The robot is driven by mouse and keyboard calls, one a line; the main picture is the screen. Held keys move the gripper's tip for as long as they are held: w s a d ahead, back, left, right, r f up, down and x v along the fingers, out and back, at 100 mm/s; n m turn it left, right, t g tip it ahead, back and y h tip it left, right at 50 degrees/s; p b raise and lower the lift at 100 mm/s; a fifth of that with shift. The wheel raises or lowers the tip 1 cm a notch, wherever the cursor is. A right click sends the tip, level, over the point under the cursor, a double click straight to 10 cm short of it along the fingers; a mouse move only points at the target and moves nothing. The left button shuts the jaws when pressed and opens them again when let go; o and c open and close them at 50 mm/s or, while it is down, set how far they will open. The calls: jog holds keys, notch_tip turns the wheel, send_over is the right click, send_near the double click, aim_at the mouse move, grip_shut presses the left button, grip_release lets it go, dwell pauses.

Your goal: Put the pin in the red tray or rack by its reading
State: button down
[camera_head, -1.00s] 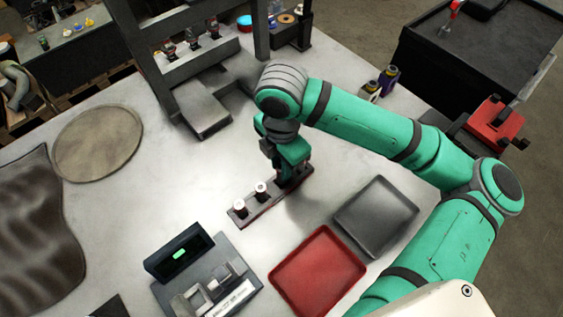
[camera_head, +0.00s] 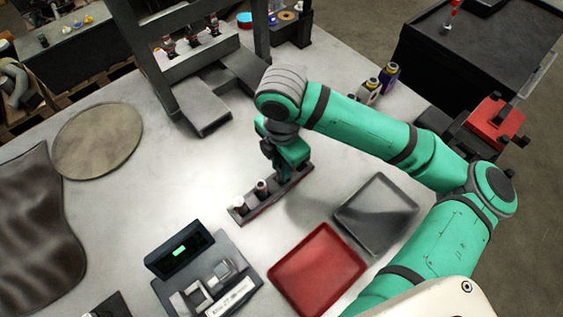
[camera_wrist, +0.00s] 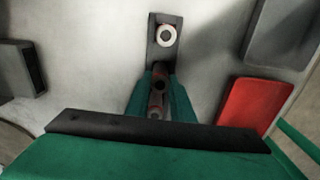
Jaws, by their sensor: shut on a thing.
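A dark narrow rack (camera_head: 237,219) stands on the pale bench and holds upright pins. Two pins show in its near-left part, one of them this pin (camera_head: 262,188). My gripper (camera_head: 282,178) is low over the rack's far-right end. In the wrist view my gripper (camera_wrist: 160,92) is shut on a reddish-brown pin (camera_wrist: 157,99), partly hidden between the fingers; I cannot tell whether it is still seated. A pale ring-topped pin (camera_wrist: 166,37) stands farther along the rack. The red tray (camera_head: 320,270) lies front right of the rack and looks empty. The gauge's green display (camera_head: 180,252) is too small to read.
A grey tray (camera_head: 376,213) lies behind the red tray, to the right of the rack. The gauge's fixture (camera_head: 215,285) stands front left of the red tray. A dark press-like frame (camera_head: 205,115) rises behind the rack. Clear bench lies left of the rack.

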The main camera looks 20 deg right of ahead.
jog(key=shift+f, duration=0.45)
dwell(0.5)
jog(key=c, duration=1.1)
grip_release()
jog(key=shift+r, duration=4)
